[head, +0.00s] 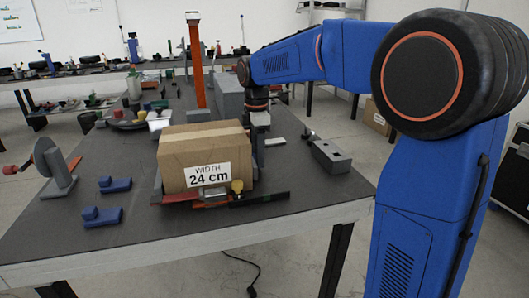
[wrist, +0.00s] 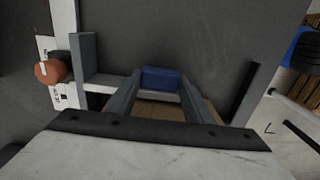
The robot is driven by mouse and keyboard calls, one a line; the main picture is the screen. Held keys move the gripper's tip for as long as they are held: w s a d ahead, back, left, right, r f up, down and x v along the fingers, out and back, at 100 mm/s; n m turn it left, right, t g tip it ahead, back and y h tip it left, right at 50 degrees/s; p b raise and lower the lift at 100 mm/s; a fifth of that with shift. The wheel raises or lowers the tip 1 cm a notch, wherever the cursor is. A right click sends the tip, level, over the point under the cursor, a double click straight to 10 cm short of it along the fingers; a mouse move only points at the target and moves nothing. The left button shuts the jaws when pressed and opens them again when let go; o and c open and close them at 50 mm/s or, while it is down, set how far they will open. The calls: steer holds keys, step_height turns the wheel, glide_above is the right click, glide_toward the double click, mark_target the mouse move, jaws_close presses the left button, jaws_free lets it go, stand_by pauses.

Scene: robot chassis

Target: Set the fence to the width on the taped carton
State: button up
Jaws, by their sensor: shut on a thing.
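The taped carton (head: 205,150) stands on the dark table in the head view, its front label reading "WIDTH 24 cm" (head: 208,174). My gripper (wrist: 160,82) is shut on a blue block (wrist: 162,76), which shows between its two grey fingers in the wrist view. A pale grey bar (wrist: 104,83) runs from near the block to a grey upright plate (wrist: 86,52). In the head view my fingertips are hidden behind the carton's right side.
Two blue blocks (head: 103,216) (head: 115,184) lie left of the carton. A grey wheel on a stand (head: 57,165) is at the left edge. A grey block (head: 331,156) lies to the right. An orange post (head: 196,75) stands behind.

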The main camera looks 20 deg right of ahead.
steer(key=shift+a, duration=0.6)
steer(key=o, duration=1.5)
step_height(320, 180, up, 18)
steer(key=shift+f, duration=0.25)
